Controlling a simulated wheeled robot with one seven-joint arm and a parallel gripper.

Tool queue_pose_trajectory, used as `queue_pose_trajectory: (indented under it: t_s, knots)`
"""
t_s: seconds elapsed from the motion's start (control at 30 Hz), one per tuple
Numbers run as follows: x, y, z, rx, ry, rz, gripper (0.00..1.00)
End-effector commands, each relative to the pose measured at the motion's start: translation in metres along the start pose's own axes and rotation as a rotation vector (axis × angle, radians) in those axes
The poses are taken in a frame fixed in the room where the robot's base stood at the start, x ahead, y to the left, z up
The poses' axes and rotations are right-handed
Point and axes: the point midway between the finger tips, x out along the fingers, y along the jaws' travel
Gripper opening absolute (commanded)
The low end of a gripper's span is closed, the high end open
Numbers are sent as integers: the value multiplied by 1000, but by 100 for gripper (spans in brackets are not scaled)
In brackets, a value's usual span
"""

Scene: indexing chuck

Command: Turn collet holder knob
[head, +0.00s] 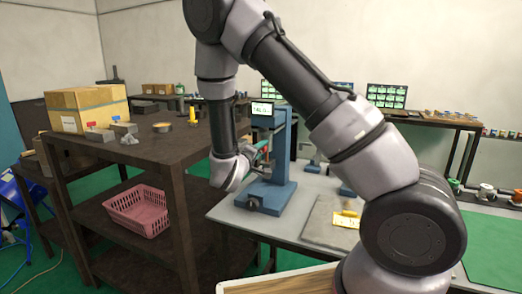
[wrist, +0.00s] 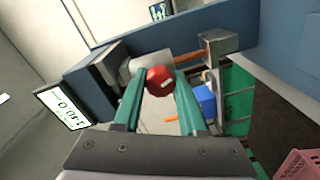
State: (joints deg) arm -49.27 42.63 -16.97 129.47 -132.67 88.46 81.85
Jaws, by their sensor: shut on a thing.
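The red knob (wrist: 160,80) with a pale mark on its face is in the upper middle of the wrist view. My gripper (wrist: 159,74) has its two green fingers on either side of the knob, shut on it. Behind the knob is a grey metal block (wrist: 148,66), with an orange-brown rod (wrist: 190,56) reaching right to another metal block. These are on the blue machine (head: 283,150), which stands on a grey table in the head view.
A lit display (wrist: 67,108) is beside the machine, also seen in the head view (head: 262,108). A brown shelf (head: 150,150) with boxes and a pink basket (head: 139,209) stands left. A grey plate with a yellow item (head: 346,219) lies on the table at right.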

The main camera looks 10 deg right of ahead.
Motion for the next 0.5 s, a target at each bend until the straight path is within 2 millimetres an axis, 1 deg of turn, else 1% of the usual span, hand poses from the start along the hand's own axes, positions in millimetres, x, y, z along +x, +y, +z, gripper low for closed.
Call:
queue_pose_trajectory:
  t_s: [0.5]
  knots:
    - [-1, -2, 1, -495, -19, -5, 0]
